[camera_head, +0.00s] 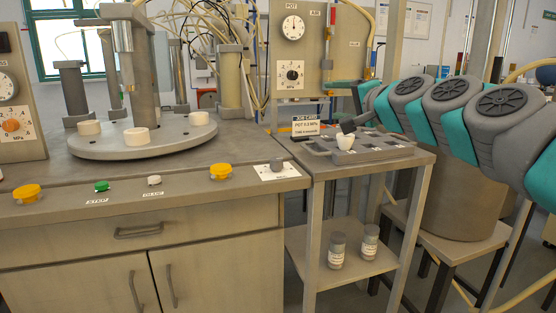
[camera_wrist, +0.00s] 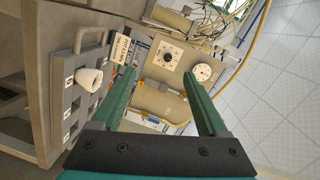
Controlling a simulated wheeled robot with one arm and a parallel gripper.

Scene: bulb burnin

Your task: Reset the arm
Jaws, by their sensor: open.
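My gripper (camera_head: 342,86) is at the upper right of the side table in the head view, in front of the gauge panel. In the wrist view its two green fingers (camera_wrist: 160,76) are wide apart with nothing between them. A grey tray (camera_head: 372,154) with square slots lies on the side table and also shows at the left of the wrist view (camera_wrist: 70,98). A small white cup-like piece (camera_head: 345,141) stands in the tray, apart from my gripper; it also shows in the wrist view (camera_wrist: 90,80).
A panel with gauges (camera_head: 337,55) stands behind the side table. A sign (camera_head: 306,127) stands by the tray. Two jars (camera_head: 338,250) sit on the lower shelf. At left, a workbench (camera_head: 150,180) carries a round grey plate (camera_head: 180,140) with several white pieces and buttons along its front.

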